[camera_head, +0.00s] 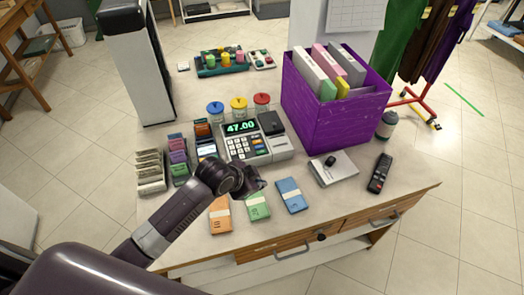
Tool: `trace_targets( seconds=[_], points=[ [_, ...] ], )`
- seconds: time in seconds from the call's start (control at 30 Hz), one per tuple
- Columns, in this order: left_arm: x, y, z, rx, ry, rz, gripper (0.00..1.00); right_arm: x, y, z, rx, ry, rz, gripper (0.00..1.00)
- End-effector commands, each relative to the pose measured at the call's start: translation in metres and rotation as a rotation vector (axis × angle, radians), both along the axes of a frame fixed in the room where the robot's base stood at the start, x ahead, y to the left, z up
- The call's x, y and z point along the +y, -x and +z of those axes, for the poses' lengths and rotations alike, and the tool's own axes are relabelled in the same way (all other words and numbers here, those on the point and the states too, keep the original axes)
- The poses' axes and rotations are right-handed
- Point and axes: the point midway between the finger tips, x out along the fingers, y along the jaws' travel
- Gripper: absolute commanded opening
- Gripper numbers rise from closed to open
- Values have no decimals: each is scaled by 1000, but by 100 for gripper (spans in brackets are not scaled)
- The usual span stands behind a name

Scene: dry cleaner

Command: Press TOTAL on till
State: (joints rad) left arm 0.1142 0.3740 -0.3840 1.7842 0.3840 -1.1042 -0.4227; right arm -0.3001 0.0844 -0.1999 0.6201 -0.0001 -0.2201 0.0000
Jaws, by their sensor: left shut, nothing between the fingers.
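The till (283,146) stands on the counter near the middle of the camera_head view. Its lit display (241,127) reads 47.00 in green. The keypad (238,146) faces the front, with coloured keys at its right side. The key labels are too small to read, so I cannot tell which one is TOTAL. My left gripper (258,183) is just in front of the till's lower front edge, shut and empty. My wrist hides part of the till's lower left corner. I cannot tell how high the fingers are above the counter. My right gripper is not in view.
Orange, green and blue banded stacks (289,195) lie in front of the till. Card racks (150,172) stand left of it and lidded jars (239,107) behind it. A purple box (357,122) of folders, a white box (333,168) and a remote (380,173) are on the right.

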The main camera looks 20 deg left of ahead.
Motion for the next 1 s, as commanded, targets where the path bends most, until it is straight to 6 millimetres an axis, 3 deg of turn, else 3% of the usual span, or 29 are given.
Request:
trace_targets(
  seconds=[0.03, 0.2, 0.4, 0.6, 1.0],
  points=[
    [5, -21, 12, -34, -20, -31, 0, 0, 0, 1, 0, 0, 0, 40],
    [20, -77, 46, -128, -76, -120, 0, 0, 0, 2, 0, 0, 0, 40],
    [39, -122, 80, -206, -127, -174, 0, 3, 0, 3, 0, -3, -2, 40],
    [48, -139, 95, -237, -147, -191, 0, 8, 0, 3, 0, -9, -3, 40],
    [48, -139, 95, -239, -148, -193, 0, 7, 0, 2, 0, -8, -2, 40]
  ],
)
